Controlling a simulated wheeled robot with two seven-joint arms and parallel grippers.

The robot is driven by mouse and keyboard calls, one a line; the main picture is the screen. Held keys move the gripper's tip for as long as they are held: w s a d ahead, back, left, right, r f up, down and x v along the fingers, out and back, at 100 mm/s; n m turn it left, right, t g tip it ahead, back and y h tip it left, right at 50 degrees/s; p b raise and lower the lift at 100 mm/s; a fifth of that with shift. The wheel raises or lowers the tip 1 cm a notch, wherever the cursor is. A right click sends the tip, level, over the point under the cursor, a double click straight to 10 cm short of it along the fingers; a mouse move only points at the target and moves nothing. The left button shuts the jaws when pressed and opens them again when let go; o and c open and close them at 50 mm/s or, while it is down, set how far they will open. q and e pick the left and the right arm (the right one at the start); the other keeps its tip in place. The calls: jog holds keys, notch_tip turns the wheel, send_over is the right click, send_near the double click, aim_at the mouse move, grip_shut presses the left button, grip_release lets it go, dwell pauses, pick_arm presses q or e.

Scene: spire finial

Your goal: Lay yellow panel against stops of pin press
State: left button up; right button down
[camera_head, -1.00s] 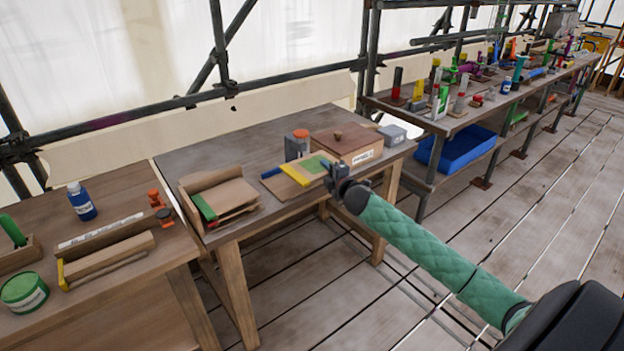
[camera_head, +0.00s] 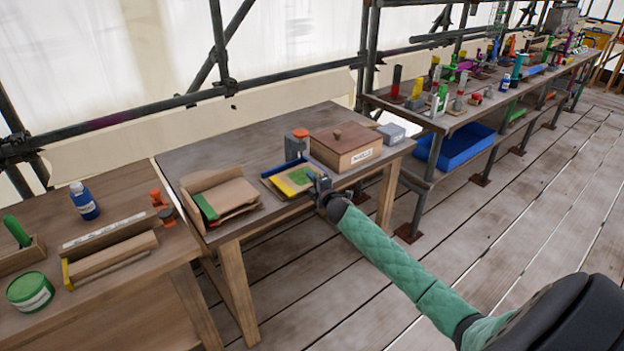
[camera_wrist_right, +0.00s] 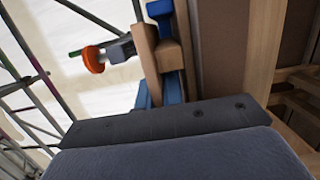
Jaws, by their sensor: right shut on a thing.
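The yellow panel (camera_head: 283,187) shows in the head view as a small flat piece with a yellow edge and a green patch, at the table's front. The pin press (camera_head: 296,148) stands just behind it, a grey frame with an orange knob. Blue stops (camera_head: 266,182) border the panel's left and back sides; I cannot tell whether they touch it. My right gripper (camera_head: 319,184) is shut on the panel's right edge. The right wrist view shows the orange knob (camera_wrist_right: 95,59) and blue parts (camera_wrist_right: 172,88), but its fingertips are hidden. My left gripper is out of view.
A lidded wooden box (camera_head: 345,145) stands right of the press, with a grey block (camera_head: 391,133) beyond it. A wooden holder (camera_head: 218,192) with a green-edged piece stands to the left. Bare tabletop (camera_head: 235,150) lies behind.

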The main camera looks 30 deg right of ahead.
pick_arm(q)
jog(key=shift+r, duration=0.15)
pick_arm(e)
jog(key=c, duration=1.8)
grip_release()
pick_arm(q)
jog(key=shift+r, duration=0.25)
